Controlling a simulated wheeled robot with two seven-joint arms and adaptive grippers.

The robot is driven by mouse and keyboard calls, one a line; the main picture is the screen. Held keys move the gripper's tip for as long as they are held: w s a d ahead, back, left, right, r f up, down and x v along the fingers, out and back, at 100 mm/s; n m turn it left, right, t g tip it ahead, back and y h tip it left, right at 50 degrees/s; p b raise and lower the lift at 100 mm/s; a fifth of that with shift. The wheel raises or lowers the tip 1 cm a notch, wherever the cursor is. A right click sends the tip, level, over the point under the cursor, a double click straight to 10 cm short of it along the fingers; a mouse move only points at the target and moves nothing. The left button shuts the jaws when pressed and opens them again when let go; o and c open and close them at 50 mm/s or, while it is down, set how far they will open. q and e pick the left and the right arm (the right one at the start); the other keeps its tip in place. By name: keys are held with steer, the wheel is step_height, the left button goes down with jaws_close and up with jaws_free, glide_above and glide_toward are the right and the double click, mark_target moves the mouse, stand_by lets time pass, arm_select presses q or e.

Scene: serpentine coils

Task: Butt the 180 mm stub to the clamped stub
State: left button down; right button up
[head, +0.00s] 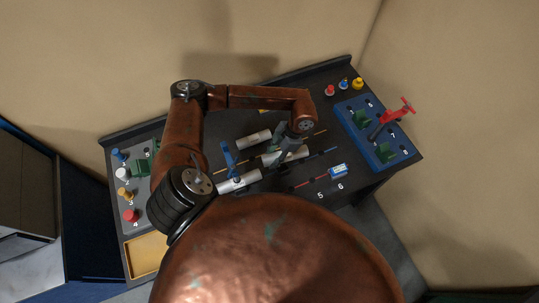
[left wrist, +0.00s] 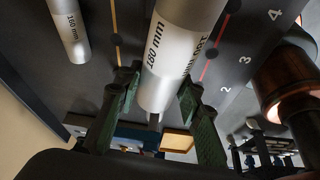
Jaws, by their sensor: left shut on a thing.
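My left gripper (head: 284,150) comes down over the middle of the bench and is shut on a pale grey cylindrical stub (head: 298,153). In the left wrist view its green fingers (left wrist: 157,103) sit either side of the stub (left wrist: 180,45), whose print reads 180 mm. Another pale stub (head: 238,182) lies to the left, roughly in line with the held one, by a blue clamp (head: 229,157). My gripper hides much of the held stub, and I cannot tell whether the two ends touch. My right gripper is not in view.
A blue-and-white block (head: 338,171) lies at right. A blue plate (head: 360,120) with green blocks and a red-handled tool (head: 393,116) is further right. Coloured knobs stand at left.

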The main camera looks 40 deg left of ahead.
arm_select(q)
steer(key=shift+s+a+n, duration=0.2)
steer(key=shift+s+n, duration=0.05)
steer(key=shift+n, duration=0.35)
steer(key=shift+s+f+n+h, duration=0.1)
steer(key=shift+f+n+h, duration=0.2)
steer(key=shift+f+b, duration=0.65)
steer(key=shift+f, duration=0.6)
step_height(320, 180, down, 2)
steer(key=shift+f+b, duration=0.1)
steer(key=shift+b, duration=0.45)
steer(key=shift+f+b, duration=0.15)
steer(key=shift+b, duration=0.15)
